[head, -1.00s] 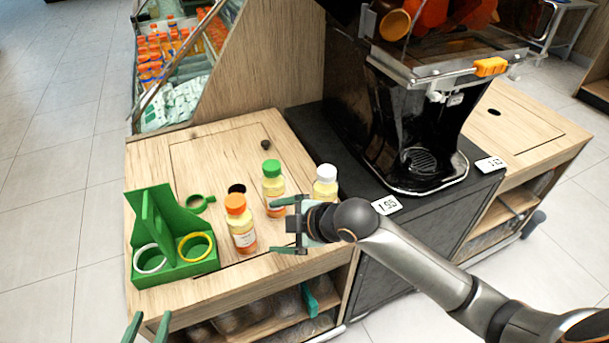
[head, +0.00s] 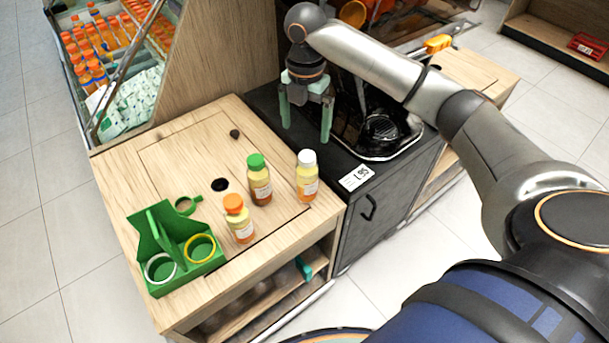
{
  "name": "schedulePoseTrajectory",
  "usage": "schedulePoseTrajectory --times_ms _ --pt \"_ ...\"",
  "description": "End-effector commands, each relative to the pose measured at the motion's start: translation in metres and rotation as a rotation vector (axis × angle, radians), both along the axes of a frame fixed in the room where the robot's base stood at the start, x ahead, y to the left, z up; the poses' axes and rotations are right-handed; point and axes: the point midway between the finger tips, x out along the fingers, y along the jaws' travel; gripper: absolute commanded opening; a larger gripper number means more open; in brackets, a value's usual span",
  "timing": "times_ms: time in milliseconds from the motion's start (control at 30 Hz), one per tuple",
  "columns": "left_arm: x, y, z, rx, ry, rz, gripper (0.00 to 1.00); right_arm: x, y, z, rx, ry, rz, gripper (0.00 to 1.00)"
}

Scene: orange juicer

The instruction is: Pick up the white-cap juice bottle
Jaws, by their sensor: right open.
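The white-cap juice bottle (head: 307,177) stands upright on the wooden counter near its right edge. The green-cap bottle (head: 259,181) stands to its left, and the orange-cap bottle (head: 238,219) stands farther left and nearer the front. My right gripper (head: 306,138) points down, open and empty, with its two green fingers apart. In the picture it is just above and behind the white-cap bottle, over the black counter section, and does not appear to touch the bottle. My left gripper is not in view.
A green carrier (head: 171,247) with a white and a yellow ring stands at the counter's left. The black juicer (head: 377,128) and a price tag (head: 356,177) are to the right of the bottles.

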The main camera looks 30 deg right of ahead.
Motion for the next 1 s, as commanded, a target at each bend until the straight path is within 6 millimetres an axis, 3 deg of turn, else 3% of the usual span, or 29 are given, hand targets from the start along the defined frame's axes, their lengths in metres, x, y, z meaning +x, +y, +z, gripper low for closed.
schedulePoseTrajectory --times_ms 100,400,633,1000 --pt "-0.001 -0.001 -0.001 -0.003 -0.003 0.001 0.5 0.0 -0.004 -0.005 -0.001 0.006 0.008 1.0" --pt "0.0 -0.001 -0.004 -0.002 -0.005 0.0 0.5 -0.001 -0.003 -0.058 -0.001 0.008 0.006 1.0" --pt "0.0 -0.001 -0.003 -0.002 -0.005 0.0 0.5 -0.002 -0.002 -0.075 0.0 0.004 0.007 1.0" --pt "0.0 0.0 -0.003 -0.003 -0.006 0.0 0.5 -0.011 0.001 -0.12 -0.001 0.004 0.007 1.0"
